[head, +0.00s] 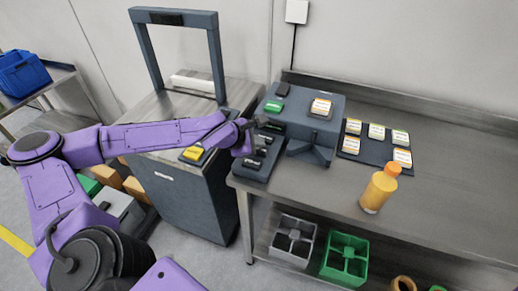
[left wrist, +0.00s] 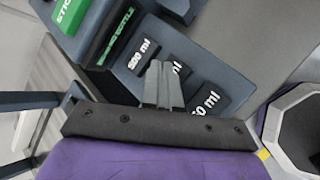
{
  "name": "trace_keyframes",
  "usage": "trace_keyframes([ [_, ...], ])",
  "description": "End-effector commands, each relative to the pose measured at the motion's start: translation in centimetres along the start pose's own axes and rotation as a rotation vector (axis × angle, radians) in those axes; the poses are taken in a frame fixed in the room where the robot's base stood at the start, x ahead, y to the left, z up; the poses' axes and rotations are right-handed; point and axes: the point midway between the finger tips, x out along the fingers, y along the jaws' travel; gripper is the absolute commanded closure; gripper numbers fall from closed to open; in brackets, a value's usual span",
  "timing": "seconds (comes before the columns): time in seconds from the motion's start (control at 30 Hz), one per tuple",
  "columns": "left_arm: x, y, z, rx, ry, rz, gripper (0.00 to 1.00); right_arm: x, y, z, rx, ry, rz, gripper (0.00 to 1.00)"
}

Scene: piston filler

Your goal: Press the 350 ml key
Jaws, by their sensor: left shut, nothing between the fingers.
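The key panel (head: 257,164) lies on the left end of the steel bench, beside the grey machine, with a short row of black keys. In the left wrist view one black ml key (left wrist: 142,57) shows at the left, a middle black key (left wrist: 179,72) is partly hidden behind my fingertips, and a third (left wrist: 210,101) is partly covered at the lower right. The middle label is not fully readable, so I cannot confirm which is 350 ml. My left gripper (head: 254,123) is shut and empty; its fingertips (left wrist: 162,68) are over the middle key. Contact cannot be told. My right gripper is out of view.
The grey filler body (head: 335,108) stands behind the panel. An orange bottle (head: 378,190) and a dark mat (head: 368,150) with label cards are to the right. Free bench lies farther right.

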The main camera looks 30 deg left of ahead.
Motion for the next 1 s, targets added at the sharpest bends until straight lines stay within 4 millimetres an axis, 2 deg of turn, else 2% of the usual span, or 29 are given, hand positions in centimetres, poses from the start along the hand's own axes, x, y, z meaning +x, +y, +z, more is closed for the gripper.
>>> trace_keyframes([
  [1.0, 0.69, -0.51, -0.52, 0.000, 0.001, 0.000, 1.00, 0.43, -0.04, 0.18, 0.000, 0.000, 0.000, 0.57],
])
